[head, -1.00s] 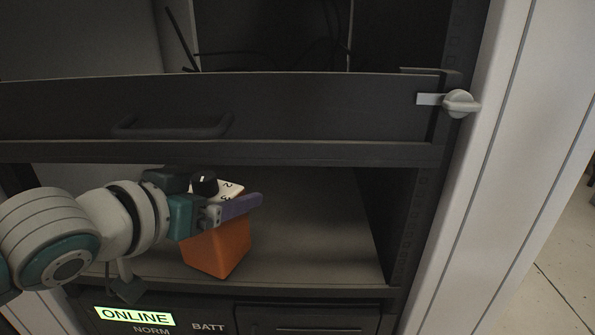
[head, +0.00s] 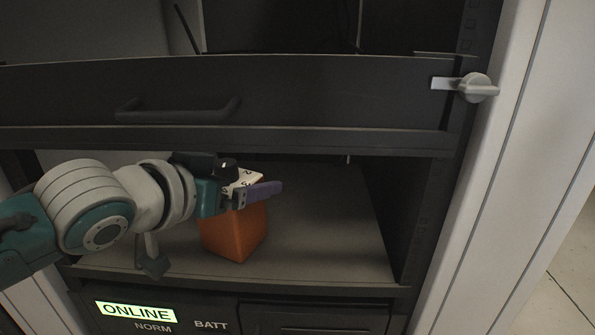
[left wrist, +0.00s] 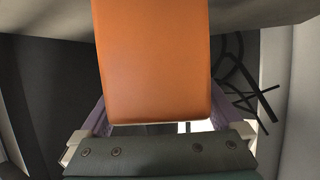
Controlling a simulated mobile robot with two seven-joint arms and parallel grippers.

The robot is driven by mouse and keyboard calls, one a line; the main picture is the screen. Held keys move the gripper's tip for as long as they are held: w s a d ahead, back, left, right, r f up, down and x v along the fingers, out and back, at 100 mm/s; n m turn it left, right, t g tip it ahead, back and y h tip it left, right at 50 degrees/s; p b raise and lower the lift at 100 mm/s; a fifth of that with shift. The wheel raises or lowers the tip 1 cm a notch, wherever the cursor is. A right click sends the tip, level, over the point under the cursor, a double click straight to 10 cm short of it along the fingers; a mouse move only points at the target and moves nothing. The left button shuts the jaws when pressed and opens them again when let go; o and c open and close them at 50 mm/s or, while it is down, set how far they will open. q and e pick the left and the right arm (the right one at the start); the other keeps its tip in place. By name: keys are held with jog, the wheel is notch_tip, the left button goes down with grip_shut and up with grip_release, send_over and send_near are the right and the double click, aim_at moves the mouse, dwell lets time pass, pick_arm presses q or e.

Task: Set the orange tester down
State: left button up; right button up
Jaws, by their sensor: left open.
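The orange tester (head: 235,234) stands upright on the shelf floor (head: 330,225) of the open rack bay, set back from the front edge. Its top has a white dial face (head: 244,179) and a black knob (head: 226,165). My left gripper (head: 262,188) is open, with its purple fingers around the tester's upper part. In the left wrist view the orange side (left wrist: 153,60) fills the middle, with a finger close on each side. Whether the fingers touch it is unclear. The tester's underside contact is hard to see. My right gripper is not in view.
A dark drawer front with a handle (head: 178,110) spans the bay just above my gripper. A grey latch knob (head: 475,87) is at its right. Below the shelf is a panel with a lit ONLINE sign (head: 136,312). The shelf right of the tester is clear.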

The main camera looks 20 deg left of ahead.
pick_arm(q)
jog(key=shift+s+r, duration=0.25)
jog(key=shift+s, duration=0.1)
jog(key=p+v, duration=0.2)
jog(key=v, duration=0.1)
jog(key=s+d+f+g+p, duration=0.1)
jog(key=s+g, duration=0.3)
jog(key=s, duration=0.9)
jog(key=s+d+f+g+y+p, duration=0.1)
jog(key=s+g, duration=0.4)
jog(key=s, duration=0.8)
jog(key=shift+s+d+g+y+p, duration=0.3)
jog(key=shift+d+p, duration=0.1)
jog(key=shift+p, duration=0.15)
jog(key=shift+f, duration=0.15)
